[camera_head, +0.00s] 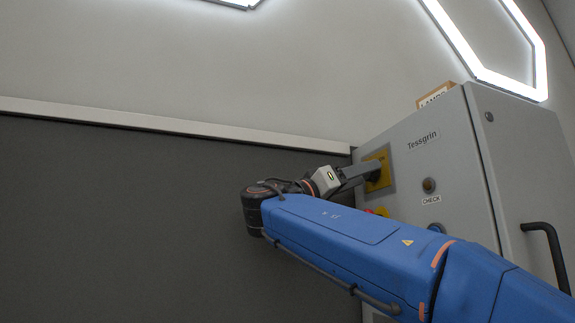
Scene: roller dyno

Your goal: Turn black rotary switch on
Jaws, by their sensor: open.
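A grey control cabinet (440,158) labelled "Tessgrin" stands at the right. A yellow plate (385,179) in a grey frame is on its front, near the left edge. My gripper (372,168) reaches the yellow plate from the left, its fingers in front of it. My gripper is open. I cannot make out the black rotary switch; the fingers cover the middle of the yellow plate. I cannot tell whether the fingers touch anything there.
A round lamp (429,186) above a "CHECK" label sits right of the plate. A red and yellow control (378,211) and a blue round part (437,228) are partly hidden by my arm. A black handle (546,250) is on the cabinet's side. The dark wall panel (120,220) is bare.

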